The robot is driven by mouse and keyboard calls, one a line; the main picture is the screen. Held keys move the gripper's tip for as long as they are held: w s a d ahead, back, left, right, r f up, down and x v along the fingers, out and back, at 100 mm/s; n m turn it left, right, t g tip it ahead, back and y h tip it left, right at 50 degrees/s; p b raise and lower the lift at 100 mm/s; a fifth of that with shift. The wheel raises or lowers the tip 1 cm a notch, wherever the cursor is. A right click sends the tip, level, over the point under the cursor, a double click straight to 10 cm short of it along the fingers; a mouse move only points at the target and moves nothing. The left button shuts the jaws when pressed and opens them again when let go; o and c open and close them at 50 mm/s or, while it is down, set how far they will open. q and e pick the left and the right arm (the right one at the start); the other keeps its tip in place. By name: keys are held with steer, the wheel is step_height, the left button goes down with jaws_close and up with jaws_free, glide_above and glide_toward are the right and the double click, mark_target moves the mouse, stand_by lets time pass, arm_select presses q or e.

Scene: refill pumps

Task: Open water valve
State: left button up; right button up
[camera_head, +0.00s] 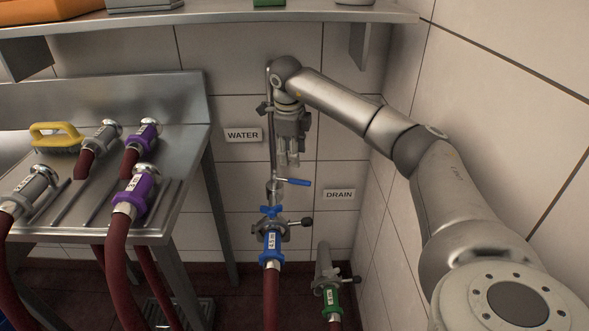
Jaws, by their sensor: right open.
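The water valve's blue lever (293,182) sticks out to the right from the vertical steel pipe (272,150) on the tiled wall, near the WATER sign (243,135). Below it, a blue hose coupling (271,243) joins a dark red hose to the pipe's lower fitting. My right gripper (288,160) points down, open and empty, just above the blue lever and apart from it. It covers part of the pipe. My left gripper is not in view.
A DRAIN sign (339,195) and a green hose coupling (331,298) are at lower right. A steel table (185,158) at left holds a yellow-handled brush (57,137) and several hose ends. A shelf (215,16) runs above; a tiled wall is close on the right.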

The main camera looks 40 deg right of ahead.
mark_target(295, 179)
steer(key=f, duration=0.3)
steer(key=d+f+b, duration=0.1)
steer(key=f, duration=0.3)
steer(key=w+f, duration=0.1)
steer(key=f, duration=0.2)
steer(key=shift+d+f, duration=0.3)
steer(key=shift+d, duration=0.05)
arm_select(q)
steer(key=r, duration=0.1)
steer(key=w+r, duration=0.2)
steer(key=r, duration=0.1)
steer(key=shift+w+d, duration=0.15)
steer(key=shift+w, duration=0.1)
arm_select(e)
jaws_close()
